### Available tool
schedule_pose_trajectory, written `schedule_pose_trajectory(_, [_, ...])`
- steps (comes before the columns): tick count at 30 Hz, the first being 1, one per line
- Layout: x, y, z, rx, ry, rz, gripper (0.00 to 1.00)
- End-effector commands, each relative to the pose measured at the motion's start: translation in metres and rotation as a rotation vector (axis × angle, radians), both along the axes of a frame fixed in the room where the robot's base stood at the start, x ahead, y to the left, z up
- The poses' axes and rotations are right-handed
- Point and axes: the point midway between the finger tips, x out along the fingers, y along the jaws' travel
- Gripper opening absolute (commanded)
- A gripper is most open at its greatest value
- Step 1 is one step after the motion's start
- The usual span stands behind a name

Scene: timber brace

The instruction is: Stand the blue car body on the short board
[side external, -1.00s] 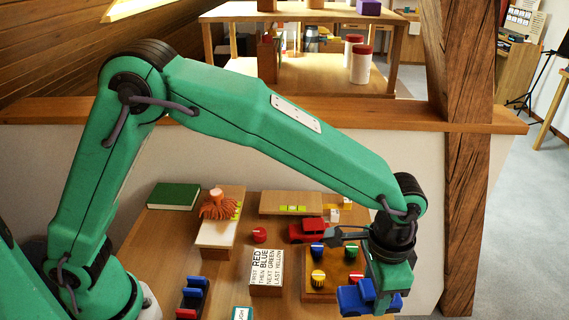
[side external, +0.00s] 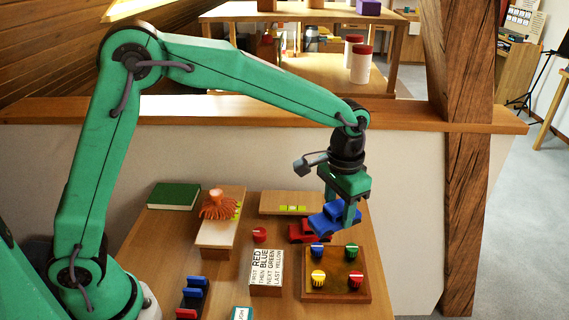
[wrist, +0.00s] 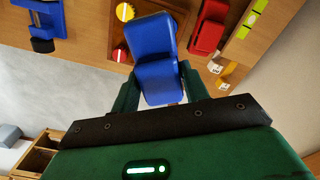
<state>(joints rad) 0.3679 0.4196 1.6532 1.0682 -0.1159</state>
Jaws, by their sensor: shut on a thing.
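My gripper (side external: 340,217) is shut on the blue car body (side external: 328,219) and holds it in the air, tilted, above the back right of the table. In the wrist view the blue car body (wrist: 155,55) sits between the fingers. A wooden board (side external: 280,203) with a yellow-green level vial lies at the back, left of and behind my gripper. Its edge shows in the wrist view (wrist: 240,45). Another wooden board (side external: 232,207) bears an orange tasselled thing. I cannot tell for sure which is the short board.
A red car (side external: 303,232) stands just left of and below the held car. A knob panel (side external: 337,281) with several coloured knobs is in front. A printed block (side external: 266,272), a red knob (side external: 260,235) and a green book (side external: 174,196) are farther left.

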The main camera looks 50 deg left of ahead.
Motion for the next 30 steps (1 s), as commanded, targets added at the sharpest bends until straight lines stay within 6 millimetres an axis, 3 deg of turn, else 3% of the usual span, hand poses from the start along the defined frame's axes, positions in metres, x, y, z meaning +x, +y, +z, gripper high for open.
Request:
schedule_pose_trajectory(3, [0.009,0.037,0.007,0.0,0.0,0.094,0.21])
schedule_pose_trajectory(9, [0.016,0.079,0.016,0.0,0.0,0.203,0.21])
schedule_pose_trajectory(15, [0.017,0.097,0.02,0.0,0.001,0.249,0.21])
schedule_pose_trajectory(22, [0.018,0.1,0.019,0.0,0.001,0.254,0.21])
schedule_pose_trajectory(30, [0.029,0.122,0.004,0.0,0.002,0.256,0.21])
